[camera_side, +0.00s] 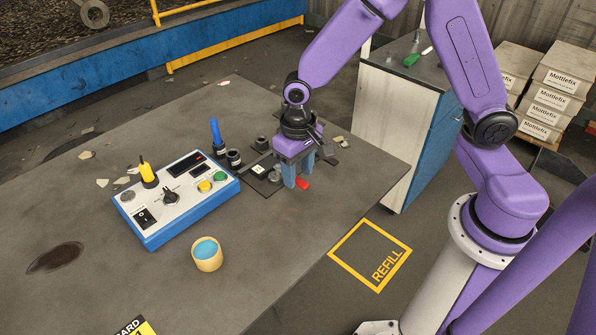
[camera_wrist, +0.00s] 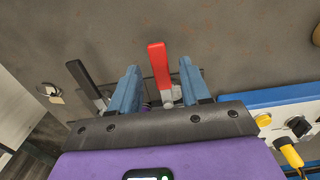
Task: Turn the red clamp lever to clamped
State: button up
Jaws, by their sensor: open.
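The red clamp lever (camera_wrist: 159,66) points up in the wrist view, with its lower end at a grey metal pivot. In the side view its red end (camera_side: 303,183) shows just beside my fingers, at the near side of the dark fixture (camera_side: 254,183). My gripper (camera_wrist: 162,78) is open, with one blue finger on each side of the lever. The lever stands between the fingers, nearer the right one, with a gap visible on both sides. In the side view my gripper (camera_side: 296,184) points down at the fixture and hides part of it.
A black lever (camera_wrist: 84,82) is left of my left finger in the wrist view. A blue control box (camera_side: 183,197) with knobs and buttons stands left of the fixture. A cup with blue contents (camera_side: 207,254) is nearer the front. Black cylinders and a blue-handled tool (camera_side: 217,135) stand behind.

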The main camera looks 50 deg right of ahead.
jog(key=shift+f, duration=0.4)
grip_shut()
